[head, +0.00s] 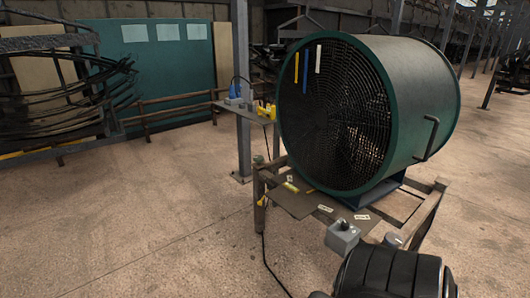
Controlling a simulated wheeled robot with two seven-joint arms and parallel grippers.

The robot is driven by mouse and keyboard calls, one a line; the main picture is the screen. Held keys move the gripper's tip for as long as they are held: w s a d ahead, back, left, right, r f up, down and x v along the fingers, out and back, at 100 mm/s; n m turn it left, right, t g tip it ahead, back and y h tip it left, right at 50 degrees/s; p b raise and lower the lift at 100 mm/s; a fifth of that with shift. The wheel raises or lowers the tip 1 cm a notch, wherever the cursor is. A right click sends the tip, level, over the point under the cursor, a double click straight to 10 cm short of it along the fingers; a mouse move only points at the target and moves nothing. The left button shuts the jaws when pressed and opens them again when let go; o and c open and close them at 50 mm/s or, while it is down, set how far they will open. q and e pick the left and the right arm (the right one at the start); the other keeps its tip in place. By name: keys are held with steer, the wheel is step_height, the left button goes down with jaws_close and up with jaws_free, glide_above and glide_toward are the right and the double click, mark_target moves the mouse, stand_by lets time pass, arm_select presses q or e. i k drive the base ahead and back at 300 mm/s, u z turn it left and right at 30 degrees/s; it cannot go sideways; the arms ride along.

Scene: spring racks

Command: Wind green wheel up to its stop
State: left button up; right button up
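I cannot make out a separate green wheel in the head view. The most prominent green thing is a large drum-shaped fan (415,85) with a round dark mesh front. It stands on a low stand right of centre. A dark handle (427,138) sticks out of its right side. Three short strips, yellow, blue and white, hang at the top of the mesh. Neither of my grippers is clearly in view. A dark ribbed rounded shape (392,272) cuts into the bottom right edge, and I cannot tell what it is.
A grey box with a dark knob (342,236) sits at the stand's front corner, near small labels. A small side table (243,113) with blue and yellow items stands behind. A rack of curved dark strips (65,95) stands at left. The floor at front left is clear, except for a cable.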

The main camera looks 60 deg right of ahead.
mark_target(258, 159)
steer(key=z, duration=0.45)
steer(key=i, duration=1.85)
steer(key=z, duration=1.75)
steer(key=i, duration=0.95)
steer(key=z, duration=1.25)
steer(key=i, duration=0.15)
steer(key=z, duration=0.1)
